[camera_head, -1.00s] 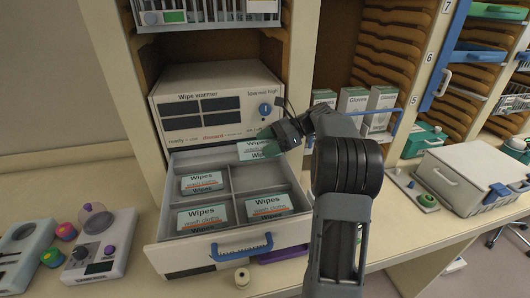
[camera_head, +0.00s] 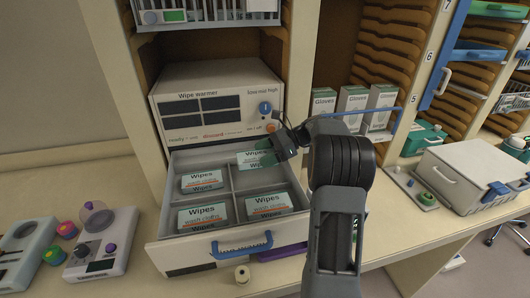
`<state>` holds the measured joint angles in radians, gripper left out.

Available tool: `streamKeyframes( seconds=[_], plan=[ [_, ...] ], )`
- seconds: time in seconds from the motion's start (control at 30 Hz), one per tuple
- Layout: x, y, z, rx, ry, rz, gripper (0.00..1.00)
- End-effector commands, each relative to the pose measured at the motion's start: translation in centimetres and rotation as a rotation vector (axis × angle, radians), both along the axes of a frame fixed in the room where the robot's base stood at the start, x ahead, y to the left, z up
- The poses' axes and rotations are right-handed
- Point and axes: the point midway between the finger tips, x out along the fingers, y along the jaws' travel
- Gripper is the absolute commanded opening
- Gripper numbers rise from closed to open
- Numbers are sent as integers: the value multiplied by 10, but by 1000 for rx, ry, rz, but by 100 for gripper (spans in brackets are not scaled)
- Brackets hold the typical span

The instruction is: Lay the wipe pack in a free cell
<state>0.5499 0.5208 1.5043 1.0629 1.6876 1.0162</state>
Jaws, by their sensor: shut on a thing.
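The wipe pack (camera_head: 247,159) is white and teal with dark lettering. My gripper (camera_head: 270,152) is shut on its right side and holds it at the back right cell of the open drawer (camera_head: 233,187). The pack looks low, at about the height of the drawer's walls; I cannot tell whether it touches the cell floor. The gripper covers its right end. Other wipe packs lie in the back left cell (camera_head: 202,181), the front left cell (camera_head: 202,215) and the front right cell (camera_head: 268,205).
The wipe warmer (camera_head: 215,105) stands right behind the drawer. Glove boxes (camera_head: 352,103) stand on the shelf to the right. A blue drawer handle (camera_head: 242,245) and a small cream spool (camera_head: 242,274) are in front. Devices (camera_head: 100,245) sit on the left counter.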

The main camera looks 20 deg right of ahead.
Motion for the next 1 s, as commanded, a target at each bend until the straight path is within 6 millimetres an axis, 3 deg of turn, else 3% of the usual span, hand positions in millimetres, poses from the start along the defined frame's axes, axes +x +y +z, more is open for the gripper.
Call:
streamKeyframes(
  seconds=[0.3, 0.33, 0.57, 0.83, 1.0],
  plan=[
    [0, 0, -6, 0, 0, 0, 46],
    [0, 0, -7, 0, 0, 1, 75],
    [0, 0, -7, 0, 1, 1, 97],
    [0, 0, -6, 0, 2, 0, 98],
    [-1, -5, 6, -1, -1, -2, 98]
  ],
)
